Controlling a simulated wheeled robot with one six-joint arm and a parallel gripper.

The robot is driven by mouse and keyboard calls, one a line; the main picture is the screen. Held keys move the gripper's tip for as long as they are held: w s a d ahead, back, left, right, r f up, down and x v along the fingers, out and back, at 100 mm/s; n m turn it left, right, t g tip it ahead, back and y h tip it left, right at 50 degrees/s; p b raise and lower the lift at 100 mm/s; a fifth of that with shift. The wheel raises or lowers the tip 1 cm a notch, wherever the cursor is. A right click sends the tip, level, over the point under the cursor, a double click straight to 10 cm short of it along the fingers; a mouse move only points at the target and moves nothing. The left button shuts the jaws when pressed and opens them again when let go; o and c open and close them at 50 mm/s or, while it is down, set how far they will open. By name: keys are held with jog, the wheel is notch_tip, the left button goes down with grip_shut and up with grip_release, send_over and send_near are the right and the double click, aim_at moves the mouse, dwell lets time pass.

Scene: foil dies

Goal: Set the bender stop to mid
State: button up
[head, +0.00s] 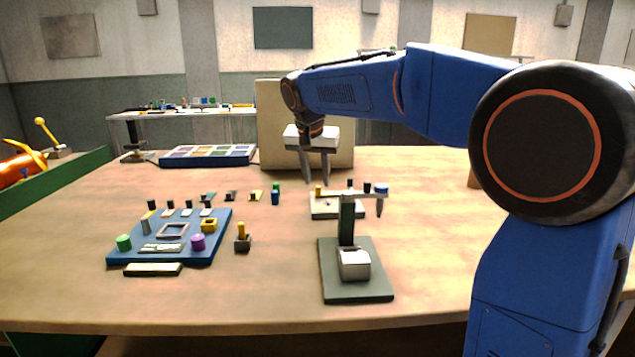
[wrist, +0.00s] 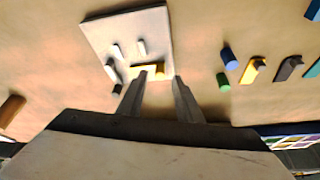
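A pale plate with small pegs, which looks like the bender, lies at the table's middle in the head view (head: 325,210) and below the fingers in the wrist view (wrist: 110,32). A yellow piece on it, probably the stop, shows in the head view (head: 318,190) and the wrist view (wrist: 148,70). I cannot tell which setting it is at. My gripper (head: 317,182) points down above the plate's far left part. Its two fingers are apart and empty in the wrist view (wrist: 157,82), with the yellow piece just beyond the tips. Touching is not visible.
A green press (head: 328,285) stands in front of the plate and partly hides it. A blue die board (head: 130,257) lies at left. A blue-green cylinder (head: 275,198) and a yellow-topped block (head: 242,240) stand between.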

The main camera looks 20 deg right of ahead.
jog(key=v, duration=1.5)
jog(key=shift+s, duration=0.1)
